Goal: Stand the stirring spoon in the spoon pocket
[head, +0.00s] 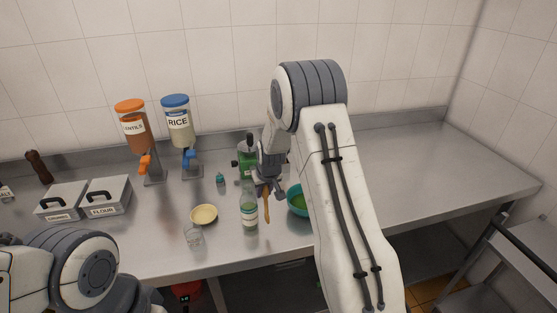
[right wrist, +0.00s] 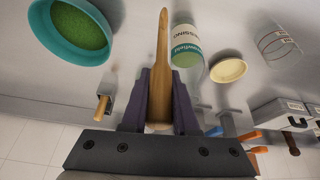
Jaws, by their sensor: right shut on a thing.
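The wooden stirring spoon (head: 267,213) points down from my right gripper (head: 262,186), roughly upright, beside the dressing bottle and left of the green bowl. In the right wrist view the spoon (right wrist: 162,60) is between the purple fingers of my right gripper (right wrist: 160,92), which are shut on it. Its far end is narrow and clear of the fingers. A grey fitting with a light wooden peg (right wrist: 102,104) shows left of the gripper. I cannot tell whether it is the spoon pocket, and no other pocket is clear. Only my left arm shows; its gripper is out of frame.
The dressing bottle (head: 249,211), teal bowl with green contents (head: 296,204), yellow dish (head: 204,215) and clear glass (head: 193,235) stand close by. A green device (head: 245,162) is behind. Lentil (head: 131,122) and rice (head: 178,124) dispensers stand at back left. The right counter is clear.

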